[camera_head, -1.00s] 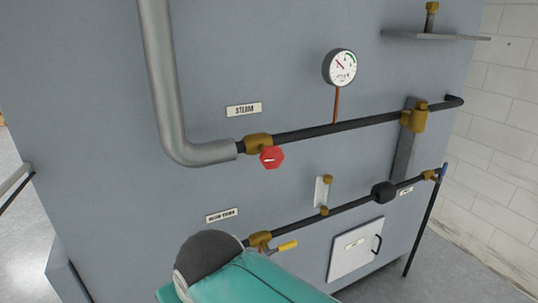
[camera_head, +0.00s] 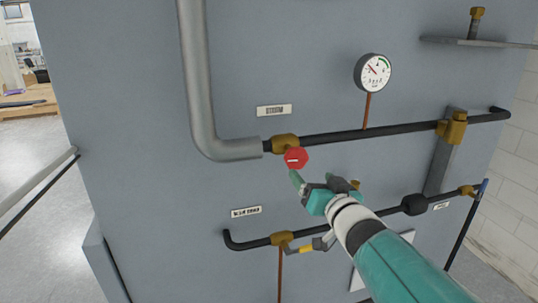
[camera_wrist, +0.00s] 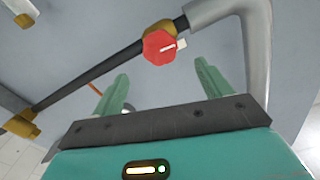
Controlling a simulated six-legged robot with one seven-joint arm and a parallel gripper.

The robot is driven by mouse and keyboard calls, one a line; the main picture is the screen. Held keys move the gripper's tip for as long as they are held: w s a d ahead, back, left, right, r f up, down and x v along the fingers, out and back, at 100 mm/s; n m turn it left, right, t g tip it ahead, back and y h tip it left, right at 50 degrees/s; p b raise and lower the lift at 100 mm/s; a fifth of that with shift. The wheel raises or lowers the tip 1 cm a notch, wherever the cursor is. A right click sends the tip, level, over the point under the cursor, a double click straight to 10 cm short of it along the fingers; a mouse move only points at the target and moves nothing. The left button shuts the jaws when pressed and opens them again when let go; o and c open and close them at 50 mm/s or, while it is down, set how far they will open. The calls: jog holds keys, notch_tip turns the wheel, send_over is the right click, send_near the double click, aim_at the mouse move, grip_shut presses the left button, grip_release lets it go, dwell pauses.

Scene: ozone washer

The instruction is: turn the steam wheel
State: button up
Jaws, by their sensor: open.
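The steam wheel is a small red, many-sided knob (camera_head: 296,158) on a brass valve (camera_head: 285,143) in the upper black pipe, below the STEAM label (camera_head: 273,110). It also shows in the wrist view (camera_wrist: 160,46), with a white mark on its face. My gripper (camera_head: 313,180) is just below and to the right of the wheel in the head view. In the wrist view its two green fingers (camera_wrist: 160,82) are spread apart, with the wheel beyond their tips and between them. Nothing is between the fingers, and I see no contact with the wheel.
A thick grey pipe (camera_head: 197,90) bends into the valve from the left. A pressure gauge (camera_head: 374,72) stands above the pipe on the right. A lower black pipe (camera_head: 340,229) with a yellow-handled valve (camera_head: 285,240) runs beneath my arm. The grey panel (camera_head: 130,100) is clear at left.

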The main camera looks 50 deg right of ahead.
aim_at(293, 155)
jog(key=x, duration=1.3)
jog(key=shift+w, duration=0.1)
jog(key=c, duration=1)
